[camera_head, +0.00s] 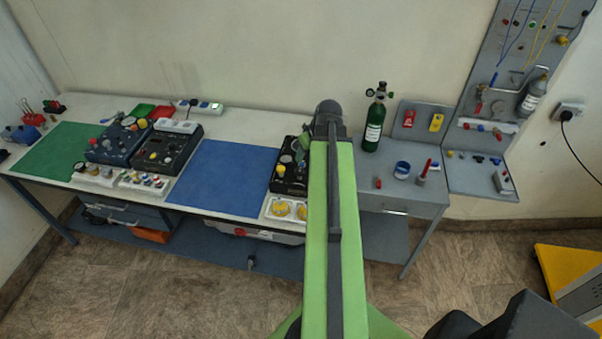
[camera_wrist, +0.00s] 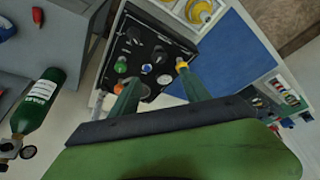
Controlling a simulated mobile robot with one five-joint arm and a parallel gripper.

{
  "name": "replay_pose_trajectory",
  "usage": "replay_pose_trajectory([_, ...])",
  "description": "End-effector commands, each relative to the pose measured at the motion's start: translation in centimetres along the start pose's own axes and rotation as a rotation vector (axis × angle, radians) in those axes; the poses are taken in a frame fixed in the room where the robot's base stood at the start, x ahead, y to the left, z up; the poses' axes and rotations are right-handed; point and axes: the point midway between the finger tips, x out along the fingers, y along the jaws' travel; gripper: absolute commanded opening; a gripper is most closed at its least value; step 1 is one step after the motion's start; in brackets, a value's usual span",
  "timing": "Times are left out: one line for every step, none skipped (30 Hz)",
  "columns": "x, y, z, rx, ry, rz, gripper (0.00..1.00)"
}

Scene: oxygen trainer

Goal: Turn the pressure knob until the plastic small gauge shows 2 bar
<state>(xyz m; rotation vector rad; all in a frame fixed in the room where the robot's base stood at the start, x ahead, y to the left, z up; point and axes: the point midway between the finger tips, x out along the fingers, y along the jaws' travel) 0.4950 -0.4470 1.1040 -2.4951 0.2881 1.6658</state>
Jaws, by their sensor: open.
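A black panel (camera_head: 291,178) with knobs and small round dials stands at the right edge of the blue mat, partly hidden by my arm. The wrist view shows the panel (camera_wrist: 147,48) with a green knob (camera_wrist: 121,66), a blue-and-white knob (camera_wrist: 146,69), an orange knob (camera_wrist: 118,87) and a pale round dial (camera_wrist: 164,79). Which one is the pressure knob or the plastic small gauge, and any reading, I cannot tell. My gripper (camera_wrist: 156,82) is open over the panel's near part, its fingers apart with nothing visibly held. In the head view my arm hides most of the gripper.
Yellow dials in a white holder (camera_head: 282,209) sit at the table's front edge. The blue mat (camera_head: 226,178) is clear.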

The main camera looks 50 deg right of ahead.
Motion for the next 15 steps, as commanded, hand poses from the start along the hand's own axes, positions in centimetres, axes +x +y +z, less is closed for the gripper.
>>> replay_pose_trajectory([2.2,0.1,0.3,-0.001,0.000,0.000,0.55])
replay_pose_trajectory([2.9,0.1,0.3,-0.002,0.000,0.000,0.55])
replay_pose_trajectory([3.8,0.1,0.3,-0.002,0.000,0.000,0.55])
replay_pose_trajectory([4.5,0.1,0.3,-0.002,0.000,0.000,0.55])
replay_pose_trajectory([5.2,0.1,0.3,-0.001,0.000,0.000,0.55])
replay_pose_trajectory([6.1,0.1,0.3,-0.001,0.000,0.000,0.55])
replay_pose_trajectory([6.8,0.1,0.3,-0.001,0.000,0.000,0.55])
replay_pose_trajectory([7.4,0.1,0.3,0.000,0.000,0.000,0.55])
replay_pose_trajectory([8.3,0.1,0.3,0.000,0.000,0.000,0.55])
replay_pose_trajectory([9.0,0.1,0.3,-0.001,0.000,0.000,0.55])
replay_pose_trajectory([9.7,0.1,0.3,-0.001,0.000,0.000,0.55])
replay_pose_trajectory([10.6,0.1,0.3,-0.001,0.000,0.000,0.55])
replay_pose_trajectory([11.2,0.1,0.3,-0.001,0.000,0.000,0.55])
replay_pose_trajectory([11.8,0.1,0.3,-0.002,0.000,0.000,0.55])
replay_pose_trajectory([12.5,0.1,0.3,-0.001,0.000,0.000,0.55])
